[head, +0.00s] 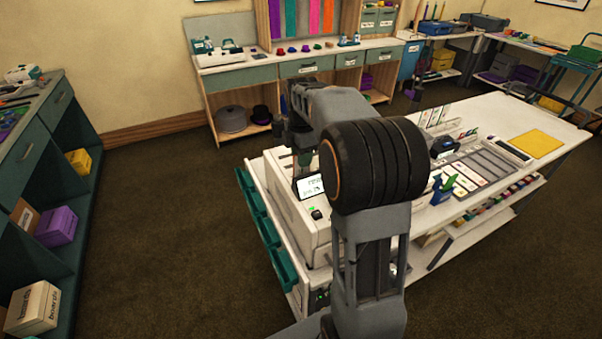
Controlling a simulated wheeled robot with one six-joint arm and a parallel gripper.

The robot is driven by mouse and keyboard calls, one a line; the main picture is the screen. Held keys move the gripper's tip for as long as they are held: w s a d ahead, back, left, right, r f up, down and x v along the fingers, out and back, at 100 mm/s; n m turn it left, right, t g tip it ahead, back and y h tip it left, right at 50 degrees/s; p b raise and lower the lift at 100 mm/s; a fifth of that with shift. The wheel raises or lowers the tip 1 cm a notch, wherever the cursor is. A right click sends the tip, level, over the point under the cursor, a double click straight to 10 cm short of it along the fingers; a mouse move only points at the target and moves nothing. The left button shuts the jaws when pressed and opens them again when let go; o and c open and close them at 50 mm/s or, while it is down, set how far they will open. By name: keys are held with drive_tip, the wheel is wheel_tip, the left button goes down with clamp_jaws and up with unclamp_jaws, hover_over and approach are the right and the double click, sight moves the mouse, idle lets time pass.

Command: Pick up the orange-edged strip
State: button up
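I cannot make out a strip with an orange edge for certain. Several pale upright strips (436,117) stand in a group at the back of the white counter (513,118), but their edge colours are too small to tell. My gripper (303,158) points down over the left end of the counter, above a white machine with a small lit screen (311,186). It is far to the left of the upright strips. Its fingers are small and dark, so their opening and anything between them cannot be told. My arm hides part of the counter.
A grey compartment tray (480,167) and a yellow pad (537,143) lie on the counter. Blue-green holders (442,189) stand near its front edge. A shelf unit (60,140) stands far left, with open brown floor between.

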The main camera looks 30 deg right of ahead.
drive_tip(key=shift+f, duration=0.2)
drive_tip(key=shift+c, duration=0.5)
clamp_jaws()
wheel_tip(320, 180, up, 10)
drive_tip(key=shift+r, duration=0.1)
idle(0.5)
